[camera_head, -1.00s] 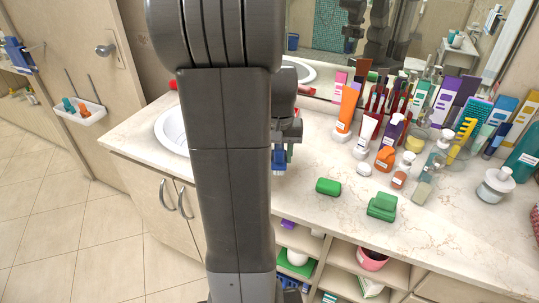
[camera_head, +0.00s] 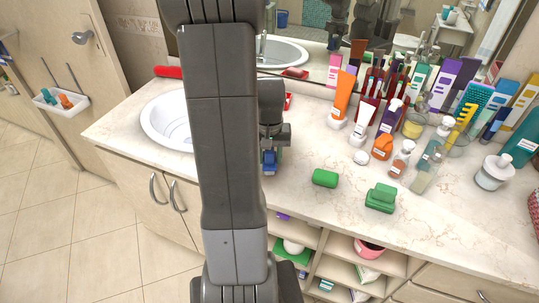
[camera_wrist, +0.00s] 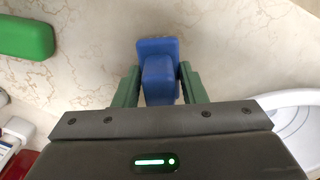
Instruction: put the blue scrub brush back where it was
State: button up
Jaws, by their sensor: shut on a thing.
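The blue scrub brush (camera_wrist: 158,68) is held between the two green fingers of my gripper (camera_wrist: 160,86) in the wrist view. Its wider blue part extends past the fingertips, over the marble top. In the head view the brush (camera_head: 269,168) shows as a small blue piece below my wrist, beside the sink and near the counter's front edge. My gripper (camera_head: 270,155) is partly hidden behind my arm there. I cannot tell whether the brush touches the counter.
A green block (camera_head: 325,178) and a green brush-shaped thing (camera_head: 381,198) lie on the counter (camera_head: 300,210) to the right. The sink (camera_head: 165,125) is at left. Several bottles and tubes crowd the back right. Open shelves (camera_head: 340,268) are below.

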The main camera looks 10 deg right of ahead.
jog(key=shift+f, duration=0.25)
jog(key=shift+f, duration=0.15)
jog(key=o, duration=0.9)
jog(key=shift+r, duration=0.2)
notch_tip(320, 180, up, 12)
jog(key=shift+r+b, duration=0.1)
jog(key=shift+b, duration=0.2)
